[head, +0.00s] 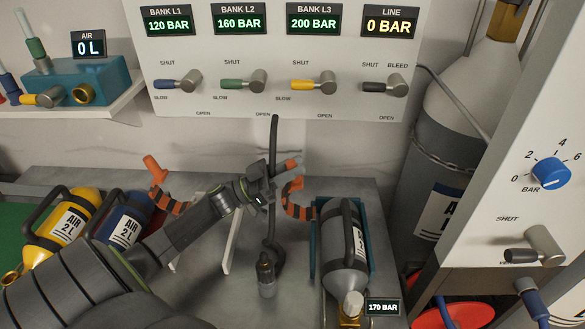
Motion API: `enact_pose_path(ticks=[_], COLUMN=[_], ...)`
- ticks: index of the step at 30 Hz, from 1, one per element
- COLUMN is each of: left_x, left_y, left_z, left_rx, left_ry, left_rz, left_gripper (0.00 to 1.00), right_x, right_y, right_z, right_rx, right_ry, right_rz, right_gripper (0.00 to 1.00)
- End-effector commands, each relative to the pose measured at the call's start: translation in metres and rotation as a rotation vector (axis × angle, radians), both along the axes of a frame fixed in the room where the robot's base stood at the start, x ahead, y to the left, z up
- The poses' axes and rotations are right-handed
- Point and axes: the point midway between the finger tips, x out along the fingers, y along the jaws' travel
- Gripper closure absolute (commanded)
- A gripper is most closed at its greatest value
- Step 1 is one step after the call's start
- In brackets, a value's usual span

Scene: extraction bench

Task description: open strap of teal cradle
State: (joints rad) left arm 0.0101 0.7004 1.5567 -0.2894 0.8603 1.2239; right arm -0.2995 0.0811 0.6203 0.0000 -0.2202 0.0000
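The teal cradle (316,262) stands on the bench right of centre, with a grey cylinder (345,240) lying in it. Its orange-and-black strap (290,205) curves up from the cradle's left side, clear of the cylinder. My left gripper (284,172) is at the strap's raised top end, its fingers around the orange tab, and appears shut on it. The fingers partly hide the tab. My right gripper is not in view.
A black hose (273,140) hangs beside the gripper, ending in a fitting (265,275) left of the cradle. Another orange-and-black strap (160,190) stands up at left. Yellow (62,225) and blue (122,222) air cylinders lie farther left. A valve panel (285,100) is behind.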

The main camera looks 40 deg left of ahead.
Motion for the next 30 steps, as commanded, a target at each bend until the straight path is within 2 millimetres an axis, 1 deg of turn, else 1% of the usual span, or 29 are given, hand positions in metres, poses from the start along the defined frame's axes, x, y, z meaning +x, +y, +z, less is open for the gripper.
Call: enact_pose_path(ticks=[1,3,4,13,17,20,24,30], left_x=[0.0,0.0,0.0,-0.001,-0.009,-0.021,-0.046,-0.079], left_y=[0.001,0.0,0.0,0.001,0.009,0.021,0.045,0.076], left_z=[-0.002,-0.001,-0.001,-0.002,-0.008,-0.017,-0.012,-0.013], left_rx=[0.0,0.0,0.0,0.001,0.002,0.003,0.005,0.003], left_ry=[0.003,0.003,0.003,0.002,0.007,0.009,0.01,0.009], left_rz=[0.001,0.001,0.001,0.001,0.002,0.004,0.005,0.003], left_gripper=[0.69,0.6,0.57,0.57,0.57,0.57,0.57,0.57], right_x=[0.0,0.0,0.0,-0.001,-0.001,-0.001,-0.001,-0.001], right_y=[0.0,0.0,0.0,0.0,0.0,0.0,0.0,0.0], right_z=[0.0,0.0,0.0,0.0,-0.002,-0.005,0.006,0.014], right_rx=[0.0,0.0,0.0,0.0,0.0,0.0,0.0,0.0], right_ry=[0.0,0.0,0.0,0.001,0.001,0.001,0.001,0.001], right_rz=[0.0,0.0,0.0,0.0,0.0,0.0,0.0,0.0], right_gripper=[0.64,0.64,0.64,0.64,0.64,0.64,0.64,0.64])
